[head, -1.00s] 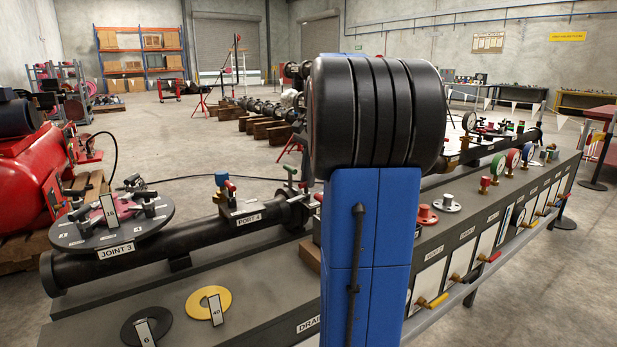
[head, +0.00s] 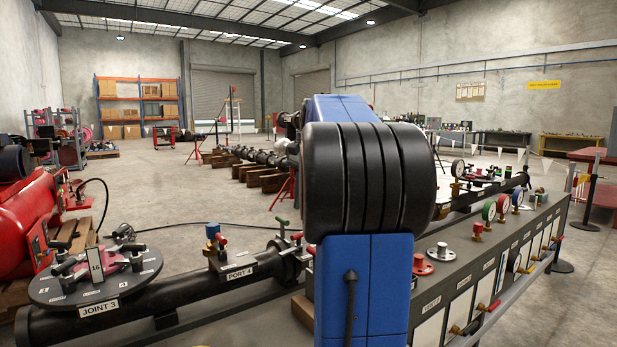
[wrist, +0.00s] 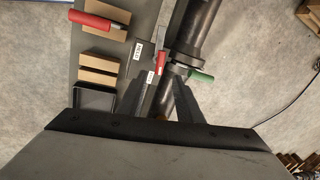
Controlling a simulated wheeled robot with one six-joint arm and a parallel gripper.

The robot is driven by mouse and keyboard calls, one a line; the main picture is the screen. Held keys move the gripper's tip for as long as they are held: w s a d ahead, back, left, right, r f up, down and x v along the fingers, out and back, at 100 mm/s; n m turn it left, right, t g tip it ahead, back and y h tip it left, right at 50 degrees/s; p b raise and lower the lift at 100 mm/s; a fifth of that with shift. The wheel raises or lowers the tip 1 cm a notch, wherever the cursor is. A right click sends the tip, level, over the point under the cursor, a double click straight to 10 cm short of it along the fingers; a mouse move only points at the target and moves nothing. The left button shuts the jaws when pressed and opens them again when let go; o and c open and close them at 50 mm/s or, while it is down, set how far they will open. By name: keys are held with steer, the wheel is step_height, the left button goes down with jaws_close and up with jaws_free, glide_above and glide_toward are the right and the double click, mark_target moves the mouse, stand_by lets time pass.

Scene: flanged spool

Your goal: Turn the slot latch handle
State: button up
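My gripper (wrist: 157,88) shows in the wrist view with its two dark fingers apart and nothing seen between their tips. Beyond the fingertips, a red handle (wrist: 162,60) on a pale metal bar and a green handle (wrist: 200,77) sit by a flange of the black pipe. A larger red handle (wrist: 95,26) lies at the upper left. I cannot tell which of these is the slot latch handle.
The black pipe (head: 180,297) runs along the bench, with a round plate (head: 60,287) marked JOINT 3 on the left. Gauges and valves (head: 488,211) line the panel at right. Wooden blocks (wrist: 100,69) and a dark box (wrist: 95,98) lie left of the fingers.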

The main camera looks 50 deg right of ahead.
step_height(320, 180, up, 9)
steer(key=s, duration=0.1)
steer(key=shift+s, duration=0.4)
steer(key=shift+a+f, duration=0.1)
steer(key=shift+a, duration=0.05)
